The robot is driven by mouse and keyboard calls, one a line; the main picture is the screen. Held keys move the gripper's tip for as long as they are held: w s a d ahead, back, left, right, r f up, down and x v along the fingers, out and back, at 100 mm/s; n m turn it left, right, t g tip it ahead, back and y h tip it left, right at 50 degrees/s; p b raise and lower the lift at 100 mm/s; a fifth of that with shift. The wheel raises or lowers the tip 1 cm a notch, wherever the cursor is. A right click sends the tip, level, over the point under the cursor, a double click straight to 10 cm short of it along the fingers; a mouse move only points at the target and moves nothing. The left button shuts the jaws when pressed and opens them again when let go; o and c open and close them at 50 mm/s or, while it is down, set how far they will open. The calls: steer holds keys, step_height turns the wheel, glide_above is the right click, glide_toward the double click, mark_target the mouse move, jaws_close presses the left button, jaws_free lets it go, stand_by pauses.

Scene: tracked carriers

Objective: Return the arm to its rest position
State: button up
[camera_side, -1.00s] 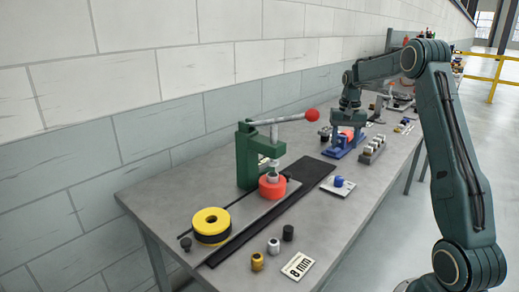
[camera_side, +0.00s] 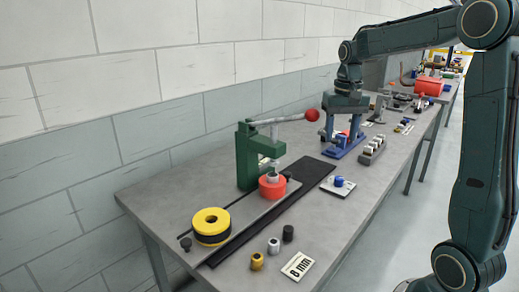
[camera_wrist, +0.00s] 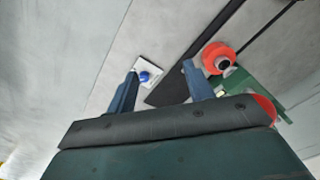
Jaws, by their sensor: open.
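My gripper (camera_side: 343,124) hangs pointing down over the bench in the side view, in line with the blue fixture (camera_side: 342,150). In the wrist view my gripper (camera_wrist: 160,71) shows two separate blue fingers. Past the fingertips lies a white card (camera_wrist: 146,64) with a blue round part (camera_wrist: 145,77), which appears below the gripper and not held.
A green lever press (camera_side: 246,160) with a red ball handle (camera_side: 311,115) stands left of my gripper, with a red ring part (camera_side: 272,187). A yellow-black ring (camera_side: 211,226) is nearer. A grey block rack (camera_side: 373,150) stands right of the fixture. The wall runs behind the bench.

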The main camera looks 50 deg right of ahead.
steer(key=s+a+n+t, duration=0.2)
steer(key=s+a+n, duration=0.2)
steer(key=s+a, duration=0.4)
steer(key=s+a+n+t, duration=0.3)
steer(key=s+a, duration=0.4)
steer(key=a, duration=0.5)
steer(key=shift+s+n, duration=0.4)
steer(key=shift+n, duration=0.3)
